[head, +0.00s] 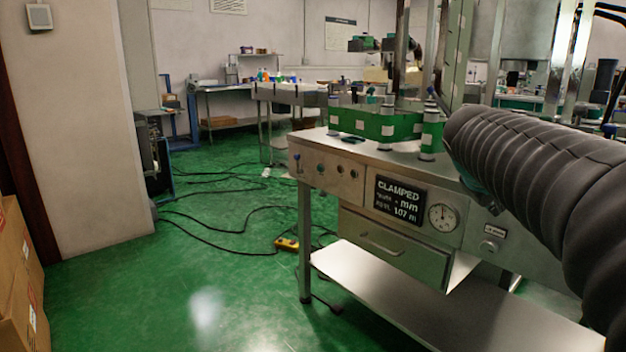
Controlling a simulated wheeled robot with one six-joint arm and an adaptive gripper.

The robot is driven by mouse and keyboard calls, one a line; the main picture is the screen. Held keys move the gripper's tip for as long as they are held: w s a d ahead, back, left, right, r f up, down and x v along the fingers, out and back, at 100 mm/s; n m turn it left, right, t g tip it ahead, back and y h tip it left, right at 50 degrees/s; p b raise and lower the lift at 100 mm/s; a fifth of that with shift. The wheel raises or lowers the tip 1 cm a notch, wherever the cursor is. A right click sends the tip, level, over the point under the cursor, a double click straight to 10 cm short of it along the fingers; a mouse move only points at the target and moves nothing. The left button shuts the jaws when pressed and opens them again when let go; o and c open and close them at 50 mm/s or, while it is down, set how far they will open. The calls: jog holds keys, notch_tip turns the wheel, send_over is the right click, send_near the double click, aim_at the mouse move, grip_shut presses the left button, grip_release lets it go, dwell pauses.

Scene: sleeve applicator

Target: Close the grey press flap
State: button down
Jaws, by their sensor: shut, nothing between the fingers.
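I cannot make out the grey press flap; it may be hidden behind my arm or out of view. The steel machine bench (330,187) stands at centre right in the head view. My arm, in a dark ribbed sleeve, crosses from the lower right over the bench's right part. My gripper does not show.
Black cables (215,240) and a yellow box (287,244) lie on the green floor left of the bench. Cardboard boxes (18,275) stand at the lower left. A lower steel shelf (430,310) juts out under the bench. The floor at front left is clear.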

jog(key=s+a+f+m+g+y+p, duration=0.1)
jog(key=s+a+f+y, duration=0.5)
jog(key=s+a+f, duration=1)
jog(key=s+f+m+p, duration=0.1)
jog(key=s+m, duration=0.1)
jog(key=s, duration=0.1)
jog(key=shift+s+a+y, duration=0.15)
jog(key=shift+s+y, duration=0.15)
jog(key=shift+y, duration=0.1)
jog(key=c, duration=1.8)
grip_release()
jog(key=s, duration=0.1)
jog(key=s+a, duration=0.1)
jog(key=shift+s+a+r, duration=0.2)
jog(key=shift+s, duration=0.1)
jog(key=o, duration=0.8)
jog(key=shift+a+r+p, duration=0.1)
jog(key=shift+r+p, duration=0.05)
jog(key=shift+p, duration=0.15)
jog(key=shift+c, duration=0.6)
